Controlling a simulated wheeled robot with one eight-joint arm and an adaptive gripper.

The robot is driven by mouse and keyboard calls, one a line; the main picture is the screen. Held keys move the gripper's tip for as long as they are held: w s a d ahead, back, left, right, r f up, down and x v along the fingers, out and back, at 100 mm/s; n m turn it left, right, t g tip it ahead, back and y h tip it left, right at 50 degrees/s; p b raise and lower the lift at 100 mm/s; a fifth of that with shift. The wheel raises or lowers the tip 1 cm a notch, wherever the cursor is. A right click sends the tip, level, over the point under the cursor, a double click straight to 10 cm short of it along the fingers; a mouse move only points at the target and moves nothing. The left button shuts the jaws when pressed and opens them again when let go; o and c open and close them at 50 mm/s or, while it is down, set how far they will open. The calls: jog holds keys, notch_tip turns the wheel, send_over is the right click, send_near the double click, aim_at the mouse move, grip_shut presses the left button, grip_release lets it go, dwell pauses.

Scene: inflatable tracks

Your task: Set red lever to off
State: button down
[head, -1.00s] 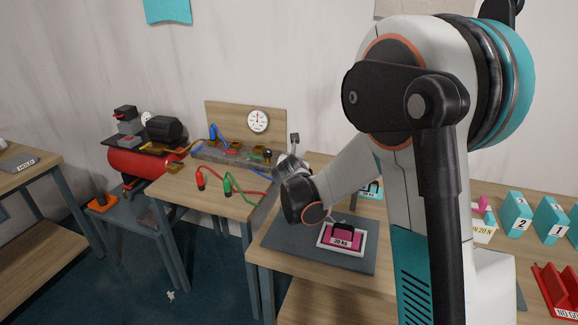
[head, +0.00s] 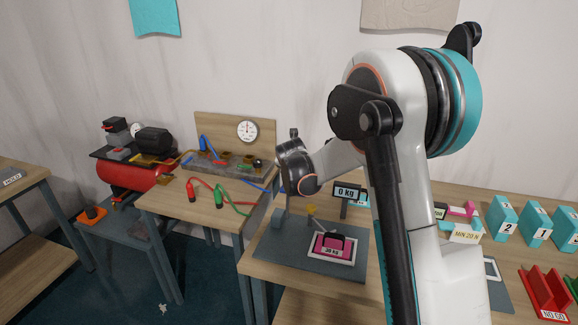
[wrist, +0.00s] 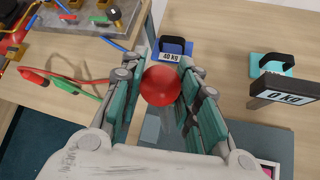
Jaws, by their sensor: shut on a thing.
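In the wrist view, my gripper (wrist: 163,62) is shut on a red ball (wrist: 160,86), with a finger on either side. In the head view, my gripper's fingers are mostly hidden behind my wrist.
A blue 40 kg weight (wrist: 176,47) lies just beyond my fingertips. A scale display (head: 347,192) reads 0 kg. Red and green hoses (head: 206,190) lie on the left table.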

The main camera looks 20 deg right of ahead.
jog(key=c, duration=1.2)
grip_release()
jog(key=shift+o, duration=0.2)
jog(key=v, duration=1.2)
jog(key=shift+a, duration=0.1)
